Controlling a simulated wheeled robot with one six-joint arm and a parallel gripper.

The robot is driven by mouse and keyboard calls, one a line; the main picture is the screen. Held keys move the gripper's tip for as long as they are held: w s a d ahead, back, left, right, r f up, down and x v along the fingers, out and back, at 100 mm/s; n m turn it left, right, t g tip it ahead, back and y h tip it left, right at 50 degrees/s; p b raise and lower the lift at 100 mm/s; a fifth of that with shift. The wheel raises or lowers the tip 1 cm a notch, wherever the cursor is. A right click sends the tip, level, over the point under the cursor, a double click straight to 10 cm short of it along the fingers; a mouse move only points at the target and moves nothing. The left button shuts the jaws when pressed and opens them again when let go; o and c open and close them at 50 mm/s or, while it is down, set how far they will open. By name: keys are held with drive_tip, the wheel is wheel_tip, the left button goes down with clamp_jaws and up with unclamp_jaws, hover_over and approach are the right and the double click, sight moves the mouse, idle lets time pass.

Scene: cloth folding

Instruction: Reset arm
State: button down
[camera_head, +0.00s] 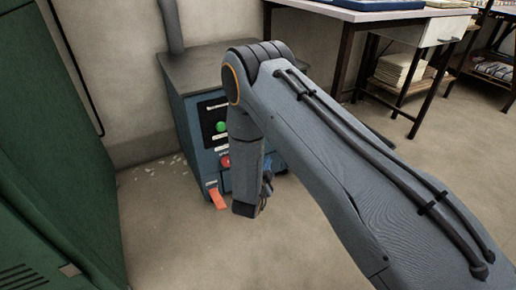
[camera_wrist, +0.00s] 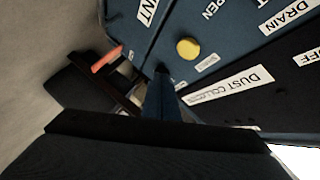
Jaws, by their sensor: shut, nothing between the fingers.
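My arm reaches from the lower right of the head view and bends down at its elbow in front of a blue cabinet (camera_head: 190,120). My gripper (camera_head: 267,188) is small and partly hidden beside the lower arm link, close to the cabinet's front. In the wrist view my gripper (camera_wrist: 160,85) is shut and empty, pointing toward the cabinet's labelled panel. I cannot tell whether it touches the panel. No cloth is in view.
The cabinet has a green button (camera_head: 222,126), a red button (camera_head: 226,162) and an orange lever (camera_head: 217,198). A yellow knob (camera_wrist: 188,48) shows in the wrist view. A green cabinet (camera_head: 50,150) stands left; a white table (camera_head: 400,14) stands at the back right.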

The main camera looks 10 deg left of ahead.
idle(0.5)
drive_tip(key=s+a+r+n+g+y, duration=0.1)
drive_tip(key=a+r+n+g+y, duration=0.25)
drive_tip(key=a+r, duration=0.45)
drive_tip(key=s+a+r+n+g+y, duration=0.35)
drive_tip(key=s+r+n, duration=0.25)
drive_tip(key=s+r, duration=0.5)
drive_tip(key=s+d+r+n+g+h, duration=0.1)
drive_tip(key=s+d+r+n+g, duration=0.3)
drive_tip(key=s, duration=0.6)
drive_tip(key=s+d+r+n+g, duration=0.1)
drive_tip(key=s+d+r+n, duration=0.3)
drive_tip(key=s, duration=0.6)
drive_tip(key=s+d+r+n+g+h, duration=0.1)
drive_tip(key=s+d+r+n+g, duration=0.15)
drive_tip(key=s+d+r, duration=0.55)
drive_tip(key=s+d+r+m+h+p, duration=0.1)
drive_tip(key=d+r+m+p, duration=0.2)
drive_tip(key=d+r+p, duration=0.6)
drive_tip(key=s+d+r+m+h+p, duration=0.1)
drive_tip(key=d+r+p, duration=0.9)
drive_tip(key=p, duration=1.6)
wheel_tip(320, 180, up, 5)
drive_tip(key=shift+s+f+m+g+p, duration=0.15)
drive_tip(key=shift+s+m+g+p, duration=0.3)
drive_tip(key=shift+m, duration=0.75)
